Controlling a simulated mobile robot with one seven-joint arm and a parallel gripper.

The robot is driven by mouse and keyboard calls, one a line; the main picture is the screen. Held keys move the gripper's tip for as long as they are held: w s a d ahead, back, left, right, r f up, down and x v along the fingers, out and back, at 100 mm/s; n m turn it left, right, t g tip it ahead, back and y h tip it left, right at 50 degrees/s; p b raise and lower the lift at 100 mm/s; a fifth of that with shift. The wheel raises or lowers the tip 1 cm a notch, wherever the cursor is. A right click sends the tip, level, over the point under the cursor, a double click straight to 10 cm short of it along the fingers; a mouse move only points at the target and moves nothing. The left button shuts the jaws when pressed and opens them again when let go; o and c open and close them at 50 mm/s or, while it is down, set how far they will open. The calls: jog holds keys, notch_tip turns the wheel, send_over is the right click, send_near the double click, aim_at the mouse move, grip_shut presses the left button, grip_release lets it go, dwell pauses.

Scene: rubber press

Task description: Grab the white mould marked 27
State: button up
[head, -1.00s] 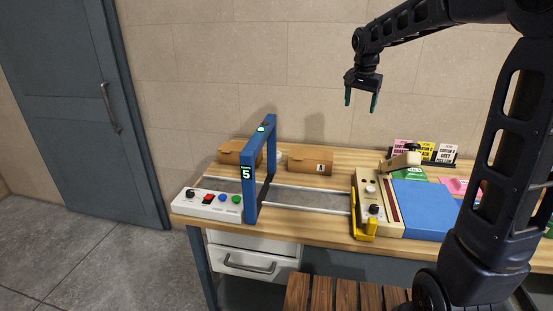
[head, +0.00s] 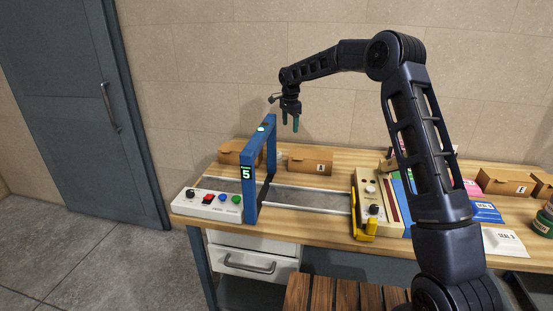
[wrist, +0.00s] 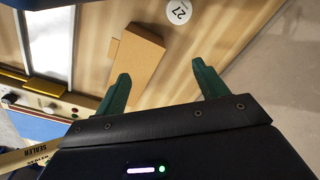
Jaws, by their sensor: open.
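A round white disc marked 27 (wrist: 179,11) lies on the wooden bench top at the upper edge of the wrist view, partly cut off by the frame. My gripper (head: 290,123) is open and empty, pointing down above the back of the bench, just right of the blue arch. In the wrist view my gripper's green fingers (wrist: 160,70) are apart, with a cardboard box (wrist: 136,58) between and beyond them. The disc is beyond that box, apart from the fingers.
The blue arch (head: 248,190) with a display reading 5 spans a grey track. Cardboard boxes (head: 310,160) stand at the back of the bench. A cream control unit (head: 371,205) with yellow parts and several coloured packets lie to the right.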

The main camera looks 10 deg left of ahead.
jog(key=shift+m+g, duration=0.3)
jog(key=shift+m, duration=0.5)
jog(key=shift+w+a+f, duration=0.3)
jog(key=shift+a+f, duration=0.8)
jog(key=shift+f, duration=1.85)
jog(key=shift+w+a+f, duration=0.35)
jog(key=shift+a+f, duration=0.75)
jog(key=shift+f, duration=1.9)
jog(key=shift+w+a+f, duration=0.3)
jog(key=shift+a+f, duration=0.8)
jog(key=shift+f, duration=1.85)
jog(key=c, duration=1.2)
jog(key=shift+r, duration=0.15)
